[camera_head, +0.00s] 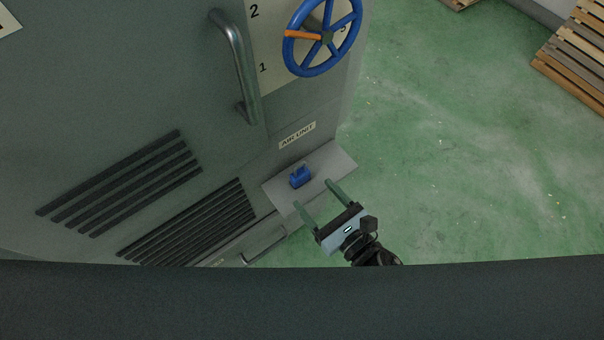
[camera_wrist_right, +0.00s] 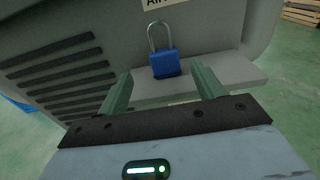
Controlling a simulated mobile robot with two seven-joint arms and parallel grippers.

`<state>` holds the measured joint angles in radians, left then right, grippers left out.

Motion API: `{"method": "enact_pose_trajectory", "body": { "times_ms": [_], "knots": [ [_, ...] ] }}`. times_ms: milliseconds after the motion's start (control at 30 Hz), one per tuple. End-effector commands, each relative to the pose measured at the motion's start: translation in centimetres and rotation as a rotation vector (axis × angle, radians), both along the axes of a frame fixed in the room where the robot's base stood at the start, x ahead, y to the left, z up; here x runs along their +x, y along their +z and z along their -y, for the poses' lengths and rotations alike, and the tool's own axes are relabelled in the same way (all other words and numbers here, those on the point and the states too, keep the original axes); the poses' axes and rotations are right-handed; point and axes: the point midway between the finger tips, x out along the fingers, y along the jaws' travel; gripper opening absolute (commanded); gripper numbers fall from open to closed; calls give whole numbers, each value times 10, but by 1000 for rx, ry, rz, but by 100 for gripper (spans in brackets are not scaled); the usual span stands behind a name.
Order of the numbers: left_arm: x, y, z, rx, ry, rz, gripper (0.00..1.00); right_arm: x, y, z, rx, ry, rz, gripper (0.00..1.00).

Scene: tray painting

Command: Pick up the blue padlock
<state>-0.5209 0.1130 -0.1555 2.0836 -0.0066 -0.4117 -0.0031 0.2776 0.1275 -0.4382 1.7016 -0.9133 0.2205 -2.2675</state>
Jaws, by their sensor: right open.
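The blue padlock (camera_head: 300,176) sits on a small grey shelf (camera_head: 340,161) at the front of the grey cabinet. In the right wrist view the padlock (camera_wrist_right: 165,62) stands upright with its silver shackle on top, near the back of the shelf (camera_wrist_right: 235,70). My right gripper (camera_head: 316,198) is open and empty. Its two green fingers point toward the padlock and are apart from it. In the wrist view the padlock shows beyond the fingertips (camera_wrist_right: 162,76), between them. My left gripper is not in view.
The grey cabinet (camera_head: 150,90) carries a metal handle (camera_head: 238,70), a blue handwheel (camera_head: 322,38) with an orange spoke handle, and dark vent slots. An "AIR UNIT" label (camera_head: 297,135) is above the shelf. Green floor (camera_head: 450,160) is clear at right; wooden pallets (camera_head: 575,55) lie beyond.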

Motion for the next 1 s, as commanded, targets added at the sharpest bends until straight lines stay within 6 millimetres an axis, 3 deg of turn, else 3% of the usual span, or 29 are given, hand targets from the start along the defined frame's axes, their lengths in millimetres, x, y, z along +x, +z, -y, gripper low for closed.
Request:
{"method": "enact_pose_trajectory", "body": {
  "times_ms": [200,433,800,1000],
  "knots": [
    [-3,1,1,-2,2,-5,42,18,0,-12,5,-1,0,67],
    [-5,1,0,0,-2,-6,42,24,-1,-16,5,-1,-1,67],
    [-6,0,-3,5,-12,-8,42,63,-5,-38,5,-2,-3,67],
    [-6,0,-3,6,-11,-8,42,65,-6,-40,3,-1,-4,67]
  ]
}}
